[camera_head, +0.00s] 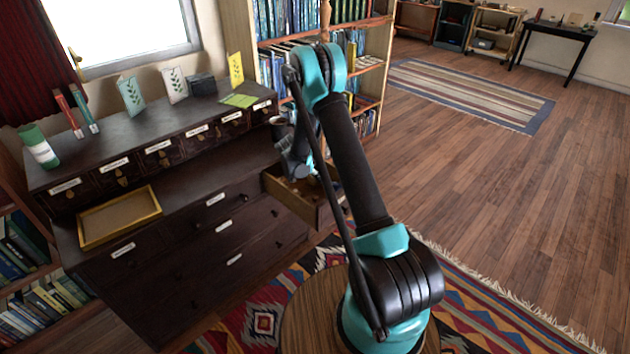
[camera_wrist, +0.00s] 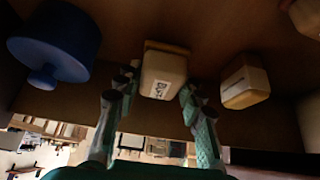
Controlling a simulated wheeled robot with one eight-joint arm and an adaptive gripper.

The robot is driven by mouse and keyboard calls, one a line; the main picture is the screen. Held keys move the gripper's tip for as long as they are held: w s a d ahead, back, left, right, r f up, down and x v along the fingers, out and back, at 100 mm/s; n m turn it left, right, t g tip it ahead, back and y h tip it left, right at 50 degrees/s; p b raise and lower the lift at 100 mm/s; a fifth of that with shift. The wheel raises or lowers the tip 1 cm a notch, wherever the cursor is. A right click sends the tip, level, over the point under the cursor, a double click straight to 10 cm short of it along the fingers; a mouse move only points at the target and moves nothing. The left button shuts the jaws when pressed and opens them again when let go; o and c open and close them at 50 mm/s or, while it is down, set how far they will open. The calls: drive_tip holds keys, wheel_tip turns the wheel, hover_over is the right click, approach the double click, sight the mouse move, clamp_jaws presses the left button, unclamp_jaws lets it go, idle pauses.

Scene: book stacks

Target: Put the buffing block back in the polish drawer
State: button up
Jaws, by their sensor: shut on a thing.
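A cream block with a brown edge and a label that seems to start with "B" (camera_wrist: 163,74), which I take for the buffing block, is between the two fingers of my gripper (camera_wrist: 159,88) in the wrist view. My gripper is shut on it. The wooden surface of the open drawer (camera_wrist: 215,30) is around it; I cannot tell whether the block touches it. In the head view my gripper (camera_head: 297,168) is over the pulled-out drawer (camera_head: 300,203) at the right end of the dark cabinet. My arm hides part of this drawer, and the block cannot be made out there.
A similar labelled block (camera_wrist: 245,82) lies right of my gripper in the wrist view, and a blue round object (camera_wrist: 54,42) lies to the left. The dark cabinet (camera_head: 200,235) carries a yellow-rimmed tray (camera_head: 120,216). A bookcase (camera_head: 378,75) stands behind the drawer.

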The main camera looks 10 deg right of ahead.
drive_tip(key=shift+f, duration=1.05)
drive_tip(key=shift+f, duration=0.15)
drive_tip(key=o, duration=1.2)
